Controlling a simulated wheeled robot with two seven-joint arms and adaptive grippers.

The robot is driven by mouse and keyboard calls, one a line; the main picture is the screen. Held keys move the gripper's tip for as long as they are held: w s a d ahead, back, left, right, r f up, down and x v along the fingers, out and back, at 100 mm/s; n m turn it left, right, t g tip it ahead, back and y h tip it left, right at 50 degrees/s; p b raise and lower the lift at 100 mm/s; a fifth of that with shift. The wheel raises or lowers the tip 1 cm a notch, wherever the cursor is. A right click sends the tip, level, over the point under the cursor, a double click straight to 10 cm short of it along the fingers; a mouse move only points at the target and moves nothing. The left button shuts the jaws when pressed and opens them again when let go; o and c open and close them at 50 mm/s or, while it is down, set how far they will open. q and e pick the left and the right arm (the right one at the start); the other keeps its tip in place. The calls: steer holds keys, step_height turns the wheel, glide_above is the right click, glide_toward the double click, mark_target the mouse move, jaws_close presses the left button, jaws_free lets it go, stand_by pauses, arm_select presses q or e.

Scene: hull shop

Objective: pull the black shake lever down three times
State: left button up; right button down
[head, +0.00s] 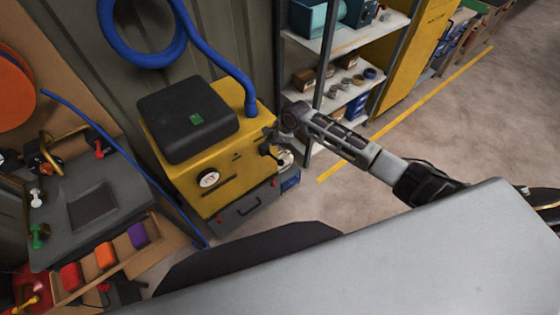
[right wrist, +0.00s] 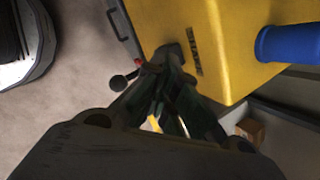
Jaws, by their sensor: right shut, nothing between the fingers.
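A yellow machine (head: 216,172) with a black top box stands against the wall. A black shake lever is on its side facing my right arm. In the right wrist view the lever's black ball knob (right wrist: 118,83) sticks out to the left of my fingers, and a dark mount (right wrist: 168,53) is on the yellow face. My right gripper (head: 268,146) is at this side of the machine, and its fingers (right wrist: 168,78) are shut and empty beside the lever. Whether they touch it I cannot tell. In the head view the gripper partly hides the lever. My left gripper is not in view.
A blue hose (head: 218,58) runs into the machine's top; its blue end (right wrist: 288,44) shows in the wrist view. A shelf rack (head: 344,42) stands behind my right gripper. A workbench (head: 120,190) with tools and coloured bins is at left. Open floor (head: 440,120) lies right.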

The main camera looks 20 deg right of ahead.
mark_target(275, 158)
step_height(275, 158, down, 6)
steer(key=s+b, duration=0.2)
steer(key=b, duration=0.2)
steer(key=shift+d, duration=0.35)
stand_by(0.4)
steer(key=shift+f, duration=0.1)
stand_by(1.4)
steer(key=shift+s+f+p, duration=0.15)
steer(key=shift+f+p, duration=0.15)
steer(key=shift+p, duration=0.2)
